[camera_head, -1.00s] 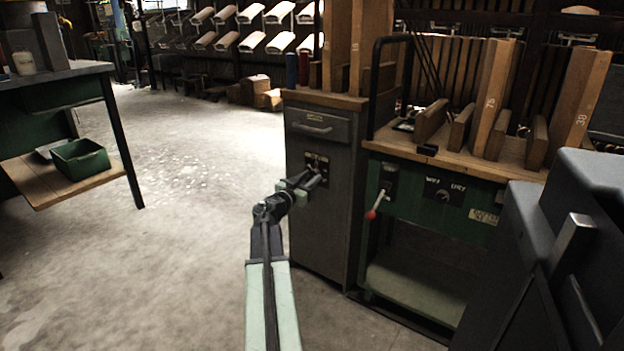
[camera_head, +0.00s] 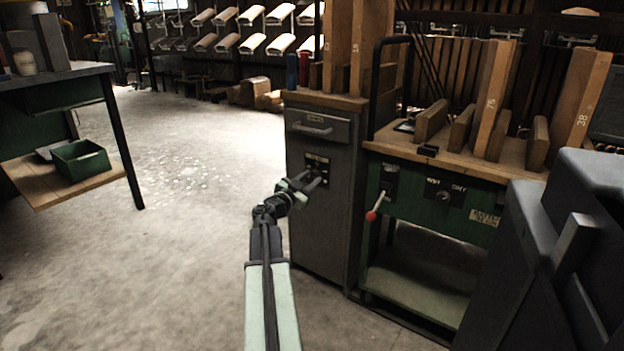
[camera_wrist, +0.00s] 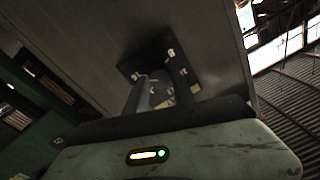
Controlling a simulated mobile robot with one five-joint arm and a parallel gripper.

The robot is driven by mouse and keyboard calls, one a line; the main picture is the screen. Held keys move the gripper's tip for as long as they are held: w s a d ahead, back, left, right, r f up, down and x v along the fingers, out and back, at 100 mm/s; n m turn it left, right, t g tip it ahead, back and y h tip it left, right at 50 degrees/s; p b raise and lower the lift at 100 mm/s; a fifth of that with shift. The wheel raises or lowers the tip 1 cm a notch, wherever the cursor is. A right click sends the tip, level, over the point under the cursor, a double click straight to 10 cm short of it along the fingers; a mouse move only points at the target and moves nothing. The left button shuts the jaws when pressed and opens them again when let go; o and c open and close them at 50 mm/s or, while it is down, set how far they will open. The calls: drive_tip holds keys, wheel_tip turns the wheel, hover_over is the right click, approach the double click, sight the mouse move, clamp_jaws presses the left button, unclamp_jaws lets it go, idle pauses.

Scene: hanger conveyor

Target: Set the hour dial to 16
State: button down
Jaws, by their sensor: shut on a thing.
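The hour dial sits on a small black plate (camera_head: 316,166) on the front of a grey cabinet (camera_head: 325,225). My gripper (camera_head: 316,183) reaches that plate from the left, its fingers at the dial. In the wrist view the plate (camera_wrist: 133,65) shows pale marks around its edge, too small and blurred to read. My gripper (camera_wrist: 166,90) is shut there on the dial knob (camera_wrist: 163,90), which is pale and dim between the two fingers. The fingers hide most of the knob, and its setting cannot be read.
A green bench (camera_head: 470,215) with a WET/DRY knob (camera_head: 443,195) and a red-tipped lever (camera_head: 371,215) stands right of the cabinet. A drawer handle (camera_head: 313,129) is above the plate. A table with a green bin (camera_head: 80,160) stands at left. The floor between is clear.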

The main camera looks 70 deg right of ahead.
drive_tip(key=c, duration=1)
unclamp_jaws()
drive_tip(key=shift+s, duration=0.45)
drive_tip(key=shift+c, duration=0.2)
drive_tip(key=shift+w, duration=0.1)
drive_tip(key=shift+w, duration=0.1)
drive_tip(key=v, duration=0.7)
drive_tip(key=shift+a, duration=0.4)
drive_tip(key=shift+w, duration=0.15)
